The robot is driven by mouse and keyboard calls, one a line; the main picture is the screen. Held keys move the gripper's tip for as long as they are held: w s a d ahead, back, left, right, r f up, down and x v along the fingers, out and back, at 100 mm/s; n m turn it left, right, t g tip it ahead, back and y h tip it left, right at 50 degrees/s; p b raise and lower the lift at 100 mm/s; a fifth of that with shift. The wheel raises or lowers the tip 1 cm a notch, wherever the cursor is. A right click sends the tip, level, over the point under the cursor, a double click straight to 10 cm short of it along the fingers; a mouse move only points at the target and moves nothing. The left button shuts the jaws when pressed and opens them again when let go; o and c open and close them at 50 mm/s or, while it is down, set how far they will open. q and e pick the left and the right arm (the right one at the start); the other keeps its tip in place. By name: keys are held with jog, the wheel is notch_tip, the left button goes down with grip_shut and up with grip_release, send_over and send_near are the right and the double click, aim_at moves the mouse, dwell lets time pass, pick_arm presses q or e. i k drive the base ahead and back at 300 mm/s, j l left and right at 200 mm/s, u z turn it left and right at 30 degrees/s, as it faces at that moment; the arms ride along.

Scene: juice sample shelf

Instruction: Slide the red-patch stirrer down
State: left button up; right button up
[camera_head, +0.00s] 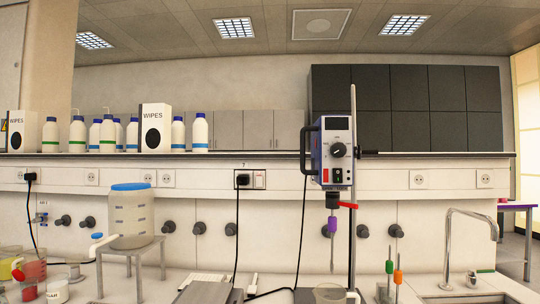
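The stirrer (337,148) is a blue and grey box with a black dial, a small red patch low on its front and a black handle on its left. It is mounted high on an upright metal rod (353,230). A red lever (347,205) sits just below the box at the rod. A purple piece (332,226) hangs under the stirrer, above a clear beaker (330,294) cut off by the bottom edge. Neither of my grippers is in view.
A metal stand with a large blue-lidded jar (131,216) is at left, near beakers with red and yellow liquid (33,266). A curved tap (468,226) and handled tools (397,277) are at right. A shelf (265,158) runs behind. Black cables hang left of the stirrer.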

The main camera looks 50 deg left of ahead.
aim_at(328, 130)
jog(key=u, duration=1.15)
jog(key=j+z, duration=0.85)
jog(key=j, duration=0.15)
